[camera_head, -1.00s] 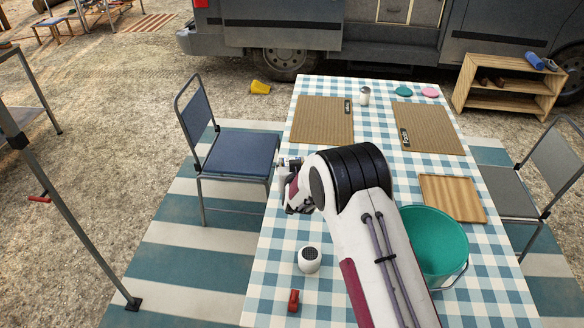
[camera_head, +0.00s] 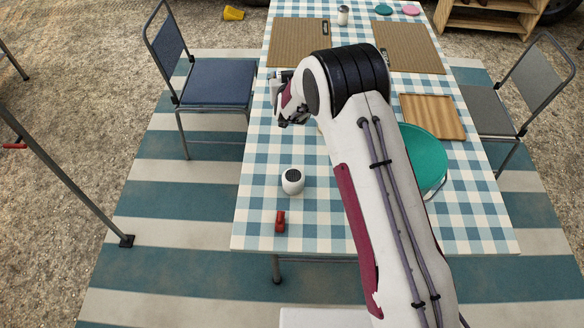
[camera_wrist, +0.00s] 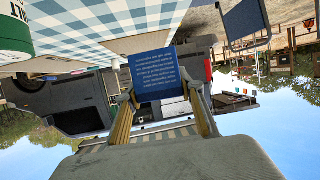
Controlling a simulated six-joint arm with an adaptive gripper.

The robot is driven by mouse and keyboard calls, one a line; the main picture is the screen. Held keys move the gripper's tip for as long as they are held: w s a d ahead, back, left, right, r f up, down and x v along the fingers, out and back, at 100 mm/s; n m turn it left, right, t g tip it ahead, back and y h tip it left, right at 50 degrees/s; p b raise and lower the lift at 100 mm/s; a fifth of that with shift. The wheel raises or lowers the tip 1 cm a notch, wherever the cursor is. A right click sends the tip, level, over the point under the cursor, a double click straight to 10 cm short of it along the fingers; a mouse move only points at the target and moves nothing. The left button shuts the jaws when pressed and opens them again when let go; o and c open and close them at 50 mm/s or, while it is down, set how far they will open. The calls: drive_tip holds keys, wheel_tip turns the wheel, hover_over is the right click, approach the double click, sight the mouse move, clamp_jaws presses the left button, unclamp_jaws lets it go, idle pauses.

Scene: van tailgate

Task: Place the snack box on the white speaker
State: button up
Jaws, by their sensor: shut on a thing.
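The blue snack box (camera_wrist: 155,74), with lines of pale print, is held between the two fingers of my gripper (camera_wrist: 160,96) in the wrist view. In the head view my gripper (camera_head: 288,108) is over the left side of the table, and the box is hidden by my arm there. The white speaker (camera_head: 292,181), a small rounded thing with a dark top face, stands upright on the checked cloth, nearer the front edge than my gripper. Its top looks bare, and my gripper is apart from it.
A red object (camera_head: 280,221) lies just in front of the speaker. Woven mats (camera_head: 299,42) lie farther back. A blue chair (camera_head: 208,82) stands left of the table (camera_head: 330,228).

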drive_tip(key=s+d+r, duration=0.3)
drive_tip(key=d, duration=0.4)
drive_tip(key=n+g+y, duration=0.4)
drive_tip(key=n+y, duration=0.3)
drive_tip(key=y, duration=0.1)
hover_over(292, 174)
drive_tip(key=shift+r, duration=0.15)
drive_tip(key=shift+f, duration=2.95)
drive_tip(key=shift+f, duration=2.1)
